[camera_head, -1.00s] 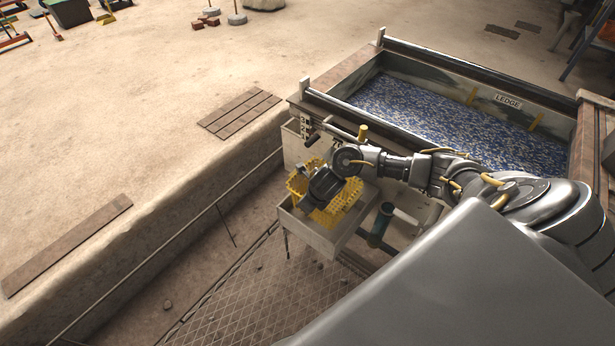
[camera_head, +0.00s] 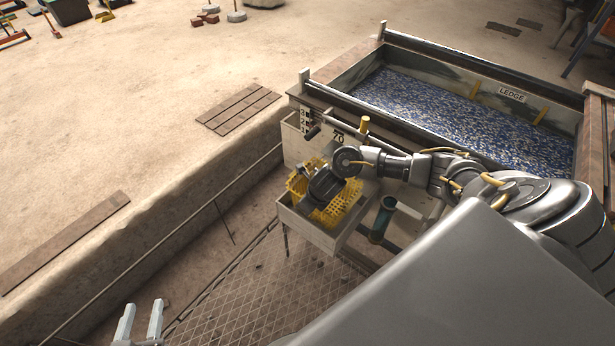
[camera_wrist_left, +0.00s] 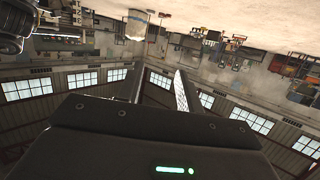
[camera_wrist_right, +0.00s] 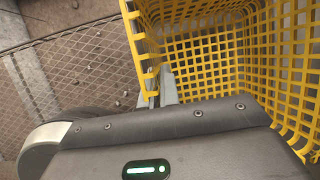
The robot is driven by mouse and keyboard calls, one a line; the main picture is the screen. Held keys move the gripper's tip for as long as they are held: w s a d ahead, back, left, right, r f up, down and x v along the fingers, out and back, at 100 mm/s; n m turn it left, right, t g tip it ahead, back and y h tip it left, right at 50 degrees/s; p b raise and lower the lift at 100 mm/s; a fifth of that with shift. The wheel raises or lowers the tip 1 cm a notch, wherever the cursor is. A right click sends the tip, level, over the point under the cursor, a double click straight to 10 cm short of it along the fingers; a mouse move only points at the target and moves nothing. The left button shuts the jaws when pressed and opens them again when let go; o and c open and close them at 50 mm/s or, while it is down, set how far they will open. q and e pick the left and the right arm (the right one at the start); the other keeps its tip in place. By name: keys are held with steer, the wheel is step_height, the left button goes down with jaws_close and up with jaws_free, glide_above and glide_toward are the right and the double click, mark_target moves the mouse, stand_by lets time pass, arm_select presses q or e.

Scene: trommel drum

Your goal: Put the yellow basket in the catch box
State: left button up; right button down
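The yellow basket (camera_head: 343,204) is a perforated open bin. In the head view it sits at the opening of the grey catch box (camera_head: 305,227), with its upper part above the rim and its lower part hidden. I cannot tell whether it rests on the box floor. My right gripper (camera_head: 318,205) is over the basket. In the right wrist view its fingers (camera_wrist_right: 164,88) are close together at the wall of the basket (camera_wrist_right: 200,58), shut on it. My left gripper (camera_head: 143,308) is empty at lower left, its fingers apart, also in the left wrist view (camera_wrist_left: 158,78).
A trough (camera_head: 455,62) with blue-white material and a LEDGE label stands behind the catch box. A dark green pipe (camera_head: 382,220) stands right of the box. A mesh floor (camera_head: 250,300) lies in front, and an earthen bank (camera_head: 170,235) runs along the left.

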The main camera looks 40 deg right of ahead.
steer(key=shift+f+b, duration=0.65)
steer(key=shift+f, duration=0.05)
arm_select(q)
steer(key=d+r+m+t+h, duration=0.1)
steer(key=d+r+t+h, duration=0.2)
steer(key=r, duration=0.3)
steer(key=shift+s+d+h, duration=0.25)
steer(key=shift+s+h, duration=0.05)
steer(key=shift+s, duration=0.05)
arm_select(e)
steer(key=shift+f, duration=0.2)
arm_select(q)
steer(key=shift+f+b, duration=0.4)
steer(key=shift+b, duration=0.2)
arm_select(e)
steer(key=shift+f, duration=0.45)
steer(key=c, duration=1.6)
jaws_free()
steer(key=shift+o, duration=0.2)
